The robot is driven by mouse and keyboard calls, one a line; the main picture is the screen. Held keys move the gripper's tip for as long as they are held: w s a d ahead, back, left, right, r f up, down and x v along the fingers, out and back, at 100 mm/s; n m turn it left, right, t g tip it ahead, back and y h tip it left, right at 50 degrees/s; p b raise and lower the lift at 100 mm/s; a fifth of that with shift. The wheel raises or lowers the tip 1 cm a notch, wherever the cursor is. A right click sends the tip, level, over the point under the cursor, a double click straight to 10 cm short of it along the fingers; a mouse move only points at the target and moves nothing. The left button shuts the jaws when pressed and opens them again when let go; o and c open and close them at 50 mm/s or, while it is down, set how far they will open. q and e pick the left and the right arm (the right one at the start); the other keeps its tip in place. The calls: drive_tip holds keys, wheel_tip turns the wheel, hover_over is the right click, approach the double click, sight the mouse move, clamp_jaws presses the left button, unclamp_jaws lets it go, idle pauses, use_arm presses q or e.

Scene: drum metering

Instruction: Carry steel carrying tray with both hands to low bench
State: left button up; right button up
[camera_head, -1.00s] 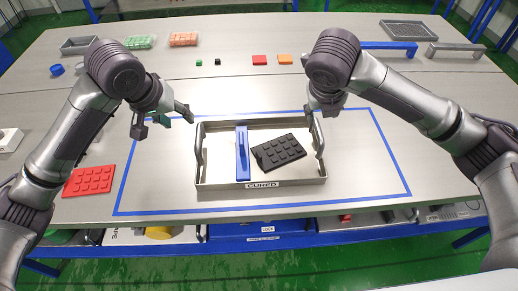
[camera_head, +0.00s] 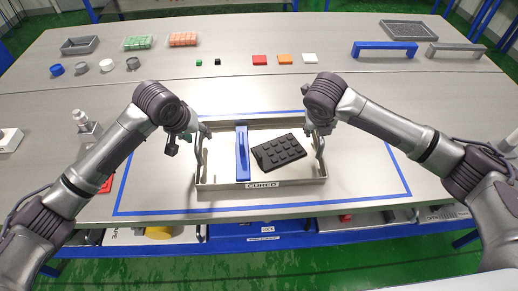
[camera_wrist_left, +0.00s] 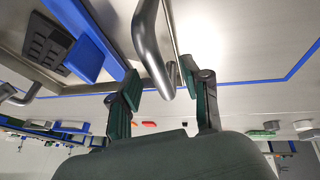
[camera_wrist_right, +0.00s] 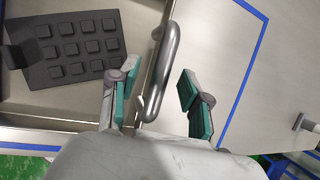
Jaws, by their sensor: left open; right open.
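The steel carrying tray (camera_head: 225,186) sits on the bench inside a blue taped outline, its front labelled CURED. It holds a black studded mat (camera_head: 278,152) and a blue handled bar (camera_head: 242,155). My left gripper (camera_head: 188,136) is at the tray's left handle. In the left wrist view its open fingers (camera_wrist_left: 160,88) stand on either side of the steel handle (camera_wrist_left: 152,45). My right gripper (camera_head: 320,128) is at the right handle. In the right wrist view its open fingers (camera_wrist_right: 158,85) straddle the handle (camera_wrist_right: 165,65). Neither gripper is closed on a handle.
A red mat (camera_head: 106,184) lies left, partly behind my left arm. Small coloured blocks (camera_head: 284,59), green (camera_head: 138,42) and orange (camera_head: 184,39) packs, and grey trays (camera_head: 80,45) stand at the back. A blue shelf (camera_head: 262,229) with items runs below the front edge. The taped area right of the tray is clear.

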use_arm(q)
drive_tip(key=shift+w+d+f, duration=0.15)
drive_tip(key=shift+w+f, duration=0.1)
drive_tip(key=shift+f, duration=0.4)
use_arm(e)
drive_tip(key=shift+w+d+f, duration=0.15)
drive_tip(key=shift+w+f, duration=0.1)
drive_tip(key=shift+f, duration=0.4)
use_arm(q)
drive_tip(key=shift+c, duration=0.4)
use_arm(e)
drive_tip(key=shift+c, duration=0.4)
use_arm(q)
clamp_jaws()
use_arm(e)
clamp_jaws()
use_arm(q)
drive_tip(key=shift+w+r, duration=0.15)
drive_tip(key=shift+r, duration=0.1)
use_arm(e)
drive_tip(key=shift+w+r, duration=0.15)
drive_tip(key=shift+r, duration=0.05)
